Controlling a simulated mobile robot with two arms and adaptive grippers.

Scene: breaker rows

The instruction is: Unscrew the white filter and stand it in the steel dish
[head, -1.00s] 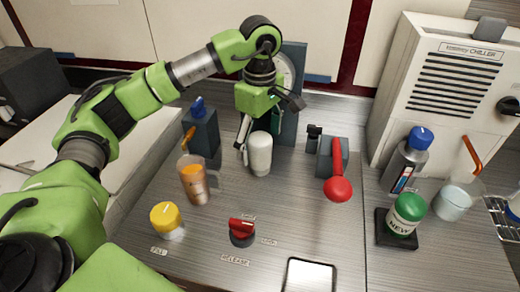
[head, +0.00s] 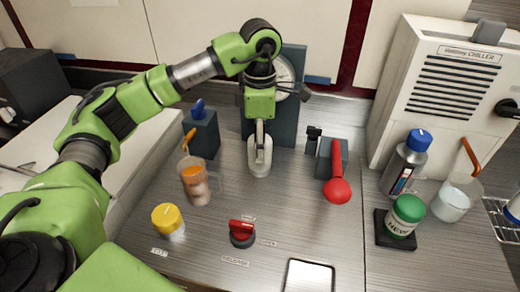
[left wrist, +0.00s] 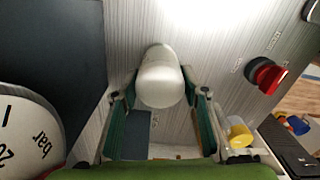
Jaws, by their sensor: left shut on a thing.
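The white filter (head: 260,165) stands upright below the gauge block at the back middle. My left gripper (head: 260,140) comes down on it from above and is shut on it. In the left wrist view the filter's white rounded body (left wrist: 162,80) shows between the two green-padded fingers (left wrist: 162,118). The fingers cover part of the filter in the head view, and its threaded joint is hidden. A pale rectangular piece with a dark rim (head: 309,278) lies at the bottom edge, partly cut off; I cannot tell whether it is the steel dish. My right gripper is not in view.
A clear cup with orange contents (head: 194,181) and a yellow-capped jar (head: 168,220) stand left. A red knob (head: 242,234) is in front, a red lever (head: 338,188) right. A green-capped NEW filter (head: 404,216) stands on a black base.

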